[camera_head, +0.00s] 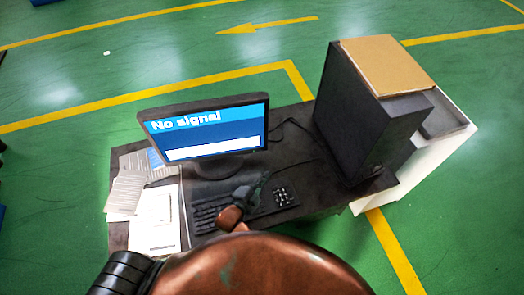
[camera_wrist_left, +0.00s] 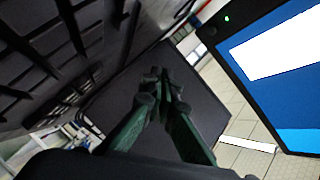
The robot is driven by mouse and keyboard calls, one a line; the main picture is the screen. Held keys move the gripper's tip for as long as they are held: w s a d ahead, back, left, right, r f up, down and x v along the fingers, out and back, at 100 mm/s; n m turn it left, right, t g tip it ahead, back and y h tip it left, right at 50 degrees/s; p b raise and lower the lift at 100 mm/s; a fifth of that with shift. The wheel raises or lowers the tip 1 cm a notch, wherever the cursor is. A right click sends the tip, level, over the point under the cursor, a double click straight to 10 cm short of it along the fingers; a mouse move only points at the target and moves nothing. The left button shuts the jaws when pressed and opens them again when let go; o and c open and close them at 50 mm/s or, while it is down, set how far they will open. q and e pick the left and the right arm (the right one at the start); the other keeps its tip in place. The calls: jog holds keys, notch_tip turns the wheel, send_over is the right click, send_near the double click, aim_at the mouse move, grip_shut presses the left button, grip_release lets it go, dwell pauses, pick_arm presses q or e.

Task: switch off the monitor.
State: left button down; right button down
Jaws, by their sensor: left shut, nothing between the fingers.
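The monitor (camera_head: 205,128) stands on the dark desk, its blue screen lit and reading "No signal". In the left wrist view the monitor (camera_wrist_left: 275,65) is at the right, cut off by the picture edge. A small green light (camera_wrist_left: 227,18) glows on its dark frame. My left gripper (camera_head: 262,178) is over the desk in front of the monitor, to the right of the stand, above the keyboard area. In the left wrist view its green fingers (camera_wrist_left: 160,82) are shut and empty, apart from the monitor. My right gripper is not in view.
The keyboard (camera_head: 212,215) lies in front of the monitor, partly hidden by my arm. A small keypad (camera_head: 284,195) is right of the gripper. Papers (camera_head: 155,220) cover the desk's left side. A tall black case (camera_head: 350,115) with a cardboard-coloured top stands at the right.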

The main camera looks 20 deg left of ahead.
aim_at(260, 150)
pick_arm(q)
jog(key=shift+a, duration=0.15)
jog(key=shift+w+a+b, duration=0.35)
jog(key=shift+w+a, duration=0.05)
jog(key=shift+w, duration=0.2)
jog(key=w, duration=0.1)
jog(key=w+a+b, duration=0.1)
jog(key=w, duration=0.1)
jog(key=w+a+b, duration=0.1)
jog(key=w, duration=0.1)
jog(key=shift+a, duration=0.25)
jog(key=shift+w+a, duration=0.45)
jog(key=shift+w, duration=0.3)
jog(key=shift+w, duration=0.15)
jog(key=shift+w+a, duration=0.15)
dwell(0.4)
